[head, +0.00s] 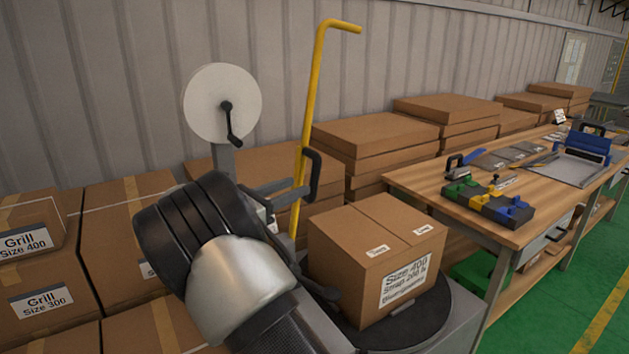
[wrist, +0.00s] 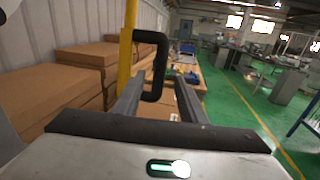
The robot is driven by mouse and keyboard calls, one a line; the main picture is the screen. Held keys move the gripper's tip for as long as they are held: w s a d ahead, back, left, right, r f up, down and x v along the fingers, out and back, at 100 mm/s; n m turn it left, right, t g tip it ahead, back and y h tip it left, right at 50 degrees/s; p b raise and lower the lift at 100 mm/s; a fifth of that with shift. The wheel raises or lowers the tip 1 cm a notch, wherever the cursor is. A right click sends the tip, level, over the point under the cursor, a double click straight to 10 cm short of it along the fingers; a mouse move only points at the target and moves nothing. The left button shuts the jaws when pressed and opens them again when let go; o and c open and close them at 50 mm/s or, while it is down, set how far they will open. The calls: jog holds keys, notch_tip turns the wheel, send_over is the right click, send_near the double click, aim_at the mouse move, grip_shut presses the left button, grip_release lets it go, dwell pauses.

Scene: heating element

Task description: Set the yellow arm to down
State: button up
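The yellow arm (head: 305,130) stands nearly upright in the head view, with its bent top end pointing right. A black handle (head: 316,174) sticks out from its middle. In the wrist view, the yellow arm (wrist: 127,45) rises at the upper centre, and the black handle (wrist: 162,65) hangs in front of my gripper. My gripper (wrist: 158,82) is open. The handle's lower part appears between its two fingers, with gaps on both sides; I cannot tell how deep it sits. In the head view, my arm hides the base of the yellow arm.
A labelled cardboard box (head: 376,255) sits on a round black turntable (head: 437,312) right of my arm. A white strap reel (head: 222,103) stands behind. Stacked boxes (head: 380,135) line the wall. A wooden workbench (head: 420,178) with tools is at right, beside open green floor (head: 575,300).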

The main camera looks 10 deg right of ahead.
aim_at(311, 180)
jog(key=x, duration=0.8)
jog(key=shift+c, duration=0.3)
grip_shut()
